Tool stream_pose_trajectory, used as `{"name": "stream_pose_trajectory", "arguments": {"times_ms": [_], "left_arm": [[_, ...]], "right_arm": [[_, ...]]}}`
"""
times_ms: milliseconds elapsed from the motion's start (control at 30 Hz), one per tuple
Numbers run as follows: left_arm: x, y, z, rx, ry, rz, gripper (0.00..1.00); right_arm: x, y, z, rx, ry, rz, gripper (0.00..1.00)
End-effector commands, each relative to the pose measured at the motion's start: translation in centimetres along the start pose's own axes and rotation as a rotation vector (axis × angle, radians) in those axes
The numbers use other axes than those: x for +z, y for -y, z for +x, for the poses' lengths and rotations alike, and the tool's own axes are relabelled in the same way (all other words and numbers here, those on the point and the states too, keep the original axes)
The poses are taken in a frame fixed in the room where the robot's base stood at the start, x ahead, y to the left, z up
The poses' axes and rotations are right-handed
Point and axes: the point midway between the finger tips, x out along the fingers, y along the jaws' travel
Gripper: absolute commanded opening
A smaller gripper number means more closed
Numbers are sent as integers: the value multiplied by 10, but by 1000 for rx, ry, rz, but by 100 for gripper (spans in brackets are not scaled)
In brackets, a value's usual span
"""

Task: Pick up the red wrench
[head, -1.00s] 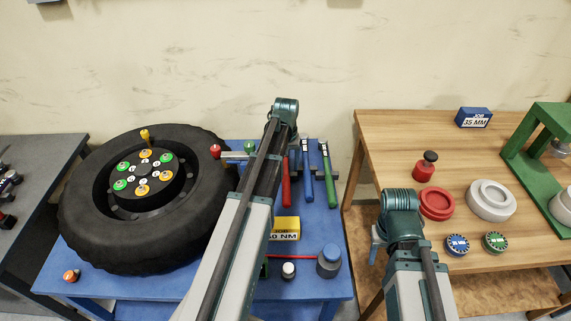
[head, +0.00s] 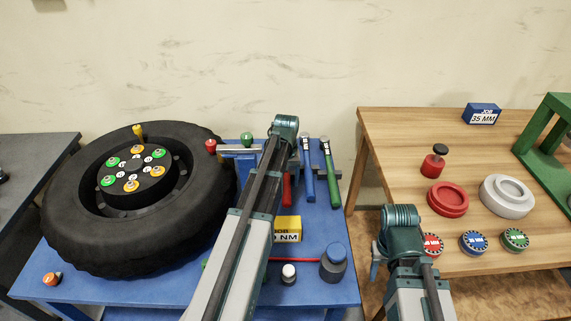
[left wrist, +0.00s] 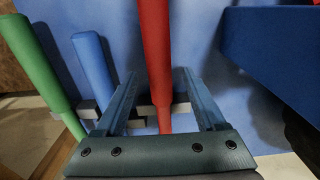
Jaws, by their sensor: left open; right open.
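The red wrench (head: 287,190) is in the tool row on the blue table, left of a blue wrench (head: 308,175) and a green wrench (head: 330,175). My left arm hides part of it in the head view. In the left wrist view, the red handle (left wrist: 154,45) runs between the two fingers of my open left gripper (left wrist: 160,78). The fingers are apart from it in the picture; I cannot tell how deep it sits between them. In the head view my left fingers are hidden. My right gripper (head: 377,252) is open beside the wooden table, partly hidden by its wrist.
A large tyre (head: 75,225) fills the left of the blue table (head: 330,290). A yellow job block (head: 288,226) and a dark bottle (head: 333,265) stand in front of the tools. The wooden table (head: 395,130) holds red and white round parts and several discs.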

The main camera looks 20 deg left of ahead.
Motion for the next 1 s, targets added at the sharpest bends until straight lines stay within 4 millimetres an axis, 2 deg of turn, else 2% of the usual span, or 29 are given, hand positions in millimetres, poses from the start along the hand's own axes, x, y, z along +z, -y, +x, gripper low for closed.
{"name": "stream_pose_trajectory", "arguments": {"times_ms": [33,167,467,867,1000], "left_arm": [[2,0,14,0,0,0,72],[1,0,27,0,0,0,72],[1,0,27,0,0,0,72],[1,0,27,0,0,0,0],[1,0,27,0,0,0,0]], "right_arm": [[-1,1,14,0,0,0,50],[-2,3,27,0,0,0,50],[-2,3,27,0,0,-1,50],[-2,3,27,0,0,0,50],[-2,3,27,0,0,0,50]]}}
